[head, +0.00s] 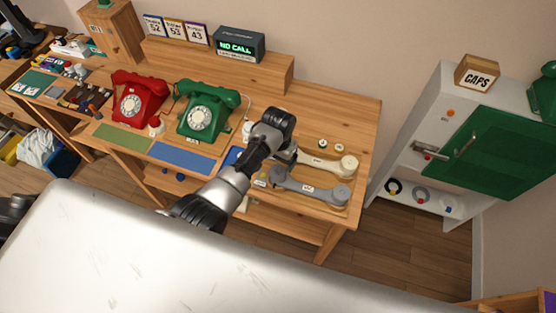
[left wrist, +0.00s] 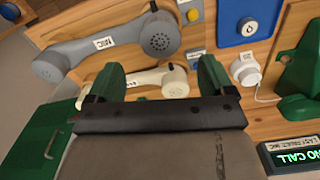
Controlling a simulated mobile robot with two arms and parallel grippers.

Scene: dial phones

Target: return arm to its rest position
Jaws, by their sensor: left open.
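My left arm reaches from the lower middle of the head view over the wooden desk (head: 335,110). My left gripper (head: 285,153) is above the desk's right part, beside a cream handset (head: 325,164) and a grey handset (head: 312,190). In the left wrist view, the green fingers of my left gripper (left wrist: 160,76) are apart, with the cream handset (left wrist: 160,83) showing beyond the gap. The grey handset (left wrist: 110,42), labelled MIC, lies farther off. I cannot tell whether the fingers touch the cream handset. My right gripper is not in view.
A red phone (head: 139,98) and a green phone (head: 206,110) stand left of my gripper. A display (head: 238,44) reading NO CALL sits on the shelf behind. A grey cabinet with a green door (head: 478,150) stands to the right, with floor between it and the desk.

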